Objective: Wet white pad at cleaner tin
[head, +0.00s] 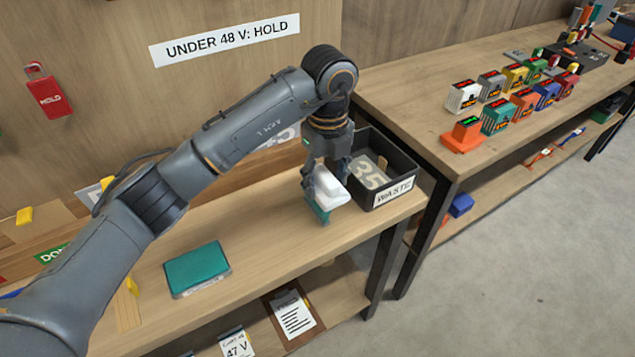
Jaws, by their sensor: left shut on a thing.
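My left gripper (318,182) points down over the right part of the near bench, just left of the black waste bin. It is shut on a white pad (331,188), which it holds in front of the bin. A small teal part shows below the pad; I cannot tell whether it belongs to the pad. A flat teal box (197,268) lies on the bench to the lower left, apart from the gripper. No label on it is readable, so I cannot tell whether it is the cleaner tin. My right gripper is not in view.
The black bin marked WASTE (397,190) stands at the right end of the near bench (262,232). A second bench (400,88) on the right holds several coloured blocks. The bench between teal box and pad is clear.

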